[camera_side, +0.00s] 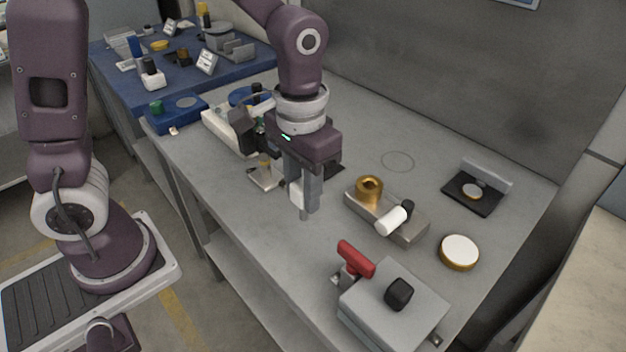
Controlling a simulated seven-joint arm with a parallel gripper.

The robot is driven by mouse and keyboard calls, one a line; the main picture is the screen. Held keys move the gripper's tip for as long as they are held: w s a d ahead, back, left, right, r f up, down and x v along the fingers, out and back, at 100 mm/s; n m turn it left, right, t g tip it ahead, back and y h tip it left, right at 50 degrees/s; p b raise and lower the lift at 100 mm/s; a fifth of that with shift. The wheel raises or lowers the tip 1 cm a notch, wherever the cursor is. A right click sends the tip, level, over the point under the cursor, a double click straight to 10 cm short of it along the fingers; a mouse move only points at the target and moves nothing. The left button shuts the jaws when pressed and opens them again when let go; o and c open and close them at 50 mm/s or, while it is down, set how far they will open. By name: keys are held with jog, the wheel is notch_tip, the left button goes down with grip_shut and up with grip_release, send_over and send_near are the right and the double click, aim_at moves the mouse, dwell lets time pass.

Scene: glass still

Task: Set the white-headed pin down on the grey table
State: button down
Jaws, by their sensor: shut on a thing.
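My gripper (306,203) points down over the middle of the grey table (225,195), with its fingers shut on the white-headed pin. The pin's white head (297,196) shows between and beside the fingers. A short grey tip points down below them, close to the table top. The fingers hide part of the pin. I cannot tell whether the tip touches the table.
A grey block (405,229) with a brass ring (369,188) and a white cylinder (391,221) stands to the right. A grey box (392,305) with a black knob and a red handle (356,259) stand in front. A round white-topped disc (459,251) lies farther right.

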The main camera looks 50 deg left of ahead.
aim_at(304, 219)
jog(key=shift+f, duration=0.1)
jog(key=shift+f, duration=2.9)
jog(key=shift+f, duration=0.45)
jog(key=c, duration=1)
grip_release()
jog(key=shift+o, duration=0.2)
notch_tip(304, 219, up, 7)
jog(key=shift+r, duration=0.1)
jog(key=shift+r, duration=2.15)
